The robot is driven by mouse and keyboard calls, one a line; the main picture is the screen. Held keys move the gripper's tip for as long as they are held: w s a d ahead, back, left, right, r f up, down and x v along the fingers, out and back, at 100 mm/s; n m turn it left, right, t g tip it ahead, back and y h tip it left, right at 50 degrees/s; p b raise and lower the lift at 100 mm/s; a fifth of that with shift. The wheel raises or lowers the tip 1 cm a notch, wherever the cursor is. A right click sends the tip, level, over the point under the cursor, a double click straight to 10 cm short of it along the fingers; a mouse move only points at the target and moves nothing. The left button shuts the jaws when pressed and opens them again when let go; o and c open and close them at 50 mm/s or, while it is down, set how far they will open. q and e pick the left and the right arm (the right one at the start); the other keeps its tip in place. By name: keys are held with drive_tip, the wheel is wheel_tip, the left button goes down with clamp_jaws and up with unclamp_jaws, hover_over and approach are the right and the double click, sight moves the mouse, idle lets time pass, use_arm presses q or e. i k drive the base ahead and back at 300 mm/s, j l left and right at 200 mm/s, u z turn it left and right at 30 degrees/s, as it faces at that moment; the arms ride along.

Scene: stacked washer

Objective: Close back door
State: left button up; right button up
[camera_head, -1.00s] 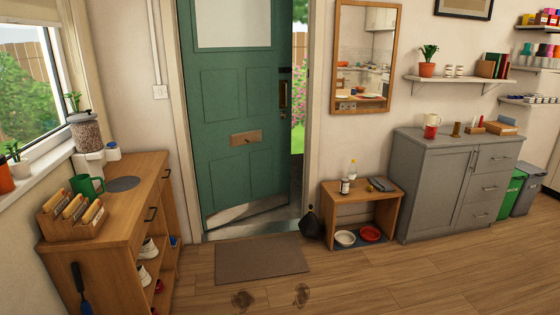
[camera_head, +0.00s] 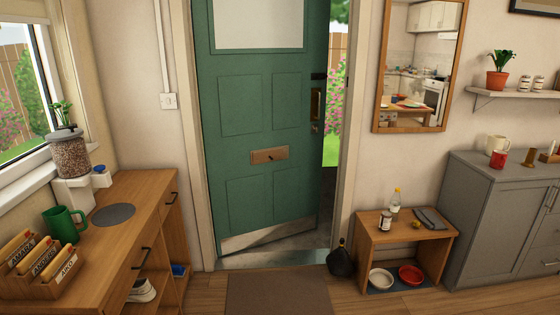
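The green back door (camera_head: 246,133) stands ajar in its frame, with a gap along its right edge that shows the garden. It has a frosted pane at the top, a letter plate (camera_head: 269,155) in the middle and a metal kick plate at the bottom. A brass handle (camera_head: 316,104) sits near its right edge. The hinge side is at the left. Neither of my grippers shows in the head view.
A brown doormat (camera_head: 279,291) lies before the door. A wooden cabinet (camera_head: 150,217) stands at left; a small wooden shelf unit (camera_head: 405,246) and a grey cabinet (camera_head: 497,215) stand at right.

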sight(257, 62)
drive_tip(key=i, duration=2.25)
drive_tip(key=l+z, duration=0.05)
